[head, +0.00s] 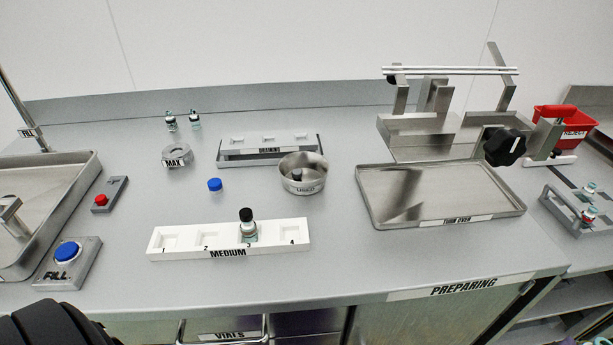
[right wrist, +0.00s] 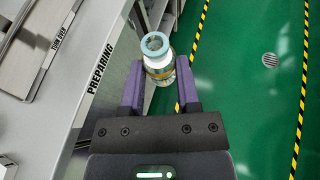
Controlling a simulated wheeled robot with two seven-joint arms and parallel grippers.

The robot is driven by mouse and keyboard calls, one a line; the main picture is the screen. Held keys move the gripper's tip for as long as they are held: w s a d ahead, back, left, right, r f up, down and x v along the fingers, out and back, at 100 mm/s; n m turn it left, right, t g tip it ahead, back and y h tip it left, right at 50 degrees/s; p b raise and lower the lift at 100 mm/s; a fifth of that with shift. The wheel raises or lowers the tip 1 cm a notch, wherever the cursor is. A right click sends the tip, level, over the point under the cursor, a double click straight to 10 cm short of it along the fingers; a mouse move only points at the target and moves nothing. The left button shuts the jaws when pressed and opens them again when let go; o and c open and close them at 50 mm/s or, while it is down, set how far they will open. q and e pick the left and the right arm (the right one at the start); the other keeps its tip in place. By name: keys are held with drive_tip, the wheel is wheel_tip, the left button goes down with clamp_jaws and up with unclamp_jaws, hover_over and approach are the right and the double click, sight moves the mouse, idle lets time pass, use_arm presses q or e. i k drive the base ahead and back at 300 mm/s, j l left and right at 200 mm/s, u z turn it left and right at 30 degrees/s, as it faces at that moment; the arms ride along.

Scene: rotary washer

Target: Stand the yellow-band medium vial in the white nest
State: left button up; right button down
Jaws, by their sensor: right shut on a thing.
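My right gripper (right wrist: 160,78) is shut on a clear glass vial (right wrist: 156,48) with a yellow band and an open-looking pale blue-green rim, held between its purple fingers. In the right wrist view the vial is over the green floor, beyond the bench's front edge. The white nest (head: 178,253), labelled MEDIUM, lies on the bench in the head view with slots numbered 1 to 4. A black-topped vial (head: 247,225) stands in slot 3; the other slots look empty. My left gripper is not in view; a dark part of my arm shows at bottom left.
Behind the nest are a blue cap (head: 215,185), a round steel bowl (head: 303,188), a draining rack (head: 230,158) and a MAX ring (head: 177,157). A steel TURN OVER tray (head: 375,213) lies right. A FILL button box (head: 68,262) stands left. The bench in front of the nest is clear.

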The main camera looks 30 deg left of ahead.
sight(291, 236)
drive_tip(key=u, duration=1.75)
